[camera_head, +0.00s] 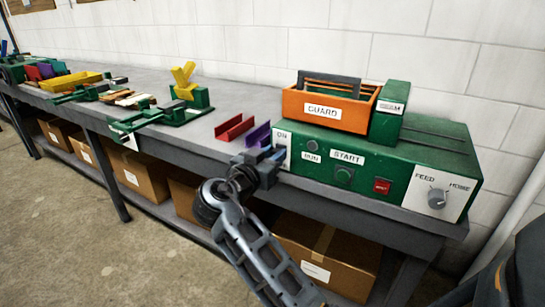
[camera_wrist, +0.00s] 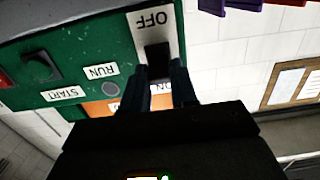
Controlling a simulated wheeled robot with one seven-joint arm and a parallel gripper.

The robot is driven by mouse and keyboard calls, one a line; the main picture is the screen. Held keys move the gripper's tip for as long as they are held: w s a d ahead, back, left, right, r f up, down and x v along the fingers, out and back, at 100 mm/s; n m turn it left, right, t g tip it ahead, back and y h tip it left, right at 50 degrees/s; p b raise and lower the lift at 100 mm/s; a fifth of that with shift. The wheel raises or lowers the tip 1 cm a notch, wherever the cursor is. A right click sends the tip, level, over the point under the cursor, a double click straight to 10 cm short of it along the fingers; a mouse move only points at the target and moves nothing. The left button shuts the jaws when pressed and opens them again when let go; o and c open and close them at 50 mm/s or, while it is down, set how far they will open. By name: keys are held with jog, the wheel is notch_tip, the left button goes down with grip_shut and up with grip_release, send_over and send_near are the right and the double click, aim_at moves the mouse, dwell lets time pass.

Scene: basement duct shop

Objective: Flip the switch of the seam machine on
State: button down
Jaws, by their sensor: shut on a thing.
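The seam machine (camera_head: 325,180) is a green box on the bench, with a white switch plate (camera_head: 283,134) at the left of its front. ON is readable at the plate's top in the head view. The wrist view shows the plate (camera_wrist: 168,18) upside down, with OFF at the picture's top and ON partly hidden lower down. The dark switch (camera_wrist: 157,56) stands between the two words. My gripper (camera_head: 272,158) is at the plate, its fingers (camera_wrist: 161,82) shut on the switch. The fingers cover part of the switch, and I cannot tell which way it is tilted.
An orange GUARD box (camera_head: 325,108) sits on the machine. RUN lamp, START button (camera_head: 343,175), red button (camera_head: 382,186) and FEED/HOME knob (camera_head: 437,198) are on its front. Red (camera_head: 235,128) and purple (camera_head: 258,134) channels lie left of it. Cardboard boxes (camera_head: 325,250) stand below.

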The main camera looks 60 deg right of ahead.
jog(key=shift+r+y, duration=0.2)
jog(key=shift+y, duration=0.4)
jog(key=c, duration=0.9)
grip_release()
jog(key=a, duration=0.5)
jog(key=a+r+b, duration=0.1)
jog(key=a, duration=0.1)
jog(key=shift+w+a, duration=0.25)
jog(key=shift+a, duration=0.05)
